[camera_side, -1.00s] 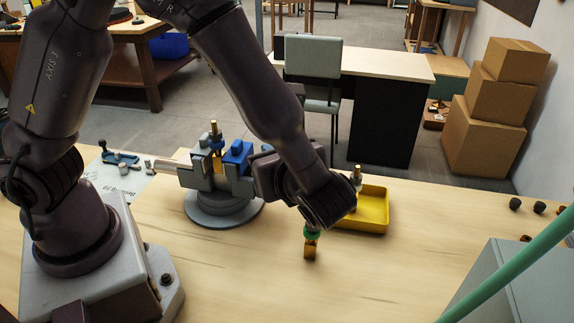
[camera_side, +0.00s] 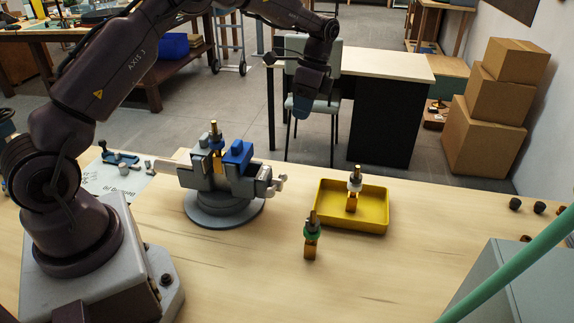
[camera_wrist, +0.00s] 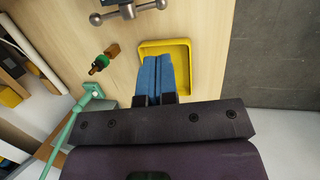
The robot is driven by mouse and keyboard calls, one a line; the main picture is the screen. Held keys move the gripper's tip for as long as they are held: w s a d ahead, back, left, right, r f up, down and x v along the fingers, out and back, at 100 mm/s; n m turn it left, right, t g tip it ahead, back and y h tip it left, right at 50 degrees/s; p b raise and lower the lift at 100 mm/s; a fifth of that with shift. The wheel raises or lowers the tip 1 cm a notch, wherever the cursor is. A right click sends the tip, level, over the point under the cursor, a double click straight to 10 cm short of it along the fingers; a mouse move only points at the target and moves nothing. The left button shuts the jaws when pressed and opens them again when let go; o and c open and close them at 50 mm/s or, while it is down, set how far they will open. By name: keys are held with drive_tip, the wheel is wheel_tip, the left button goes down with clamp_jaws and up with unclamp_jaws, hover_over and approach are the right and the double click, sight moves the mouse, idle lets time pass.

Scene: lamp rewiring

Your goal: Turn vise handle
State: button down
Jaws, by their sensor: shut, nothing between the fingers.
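The grey vise (camera_side: 205,200) stands on its round base on the bench, with blue jaw pads around an upright brass-topped part (camera_side: 217,158). The vise handle (camera_side: 273,186) is a pale cross bar at the vise's right end. In the wrist view the handle (camera_wrist: 127,11) shows at the top edge, left of my fingers. My gripper (camera_side: 301,117) is raised above and to the right of the vise, clear of the handle, with blue fingers pointing down. In the wrist view its fingers (camera_wrist: 163,60) are shut and empty, in front of the yellow tray.
The yellow tray (camera_side: 336,216) holds a brass part with a white collar (camera_side: 354,187). A green-collared brass part (camera_side: 311,236) stands on the bench left of the tray. A slanting green bar (camera_side: 518,262) crosses the right front. Bench space before the vise is clear.

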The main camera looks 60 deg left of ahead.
approach(281, 202)
drive_tip(key=shift+a+f, duration=0.25)
drive_tip(key=shift+a, duration=0.25)
drive_tip(key=shift+a+f, duration=0.25)
drive_tip(key=shift+a, duration=0.25)
drive_tip(key=shift+w+f, duration=0.1)
drive_tip(key=shift+f, duration=0.05)
drive_tip(key=shift+f+g+h, duration=0.8)
drive_tip(key=shift+g+h, duration=0.3)
drive_tip(key=shift+w+x, duration=0.2)
drive_tip(key=shift+x, duration=1.05)
drive_tip(key=shift+s+d+f, duration=0.25)
drive_tip(key=shift+d+f, duration=0.05)
drive_tip(key=shift+f, duration=0.25)
drive_tip(key=shift+d+f, duration=0.1)
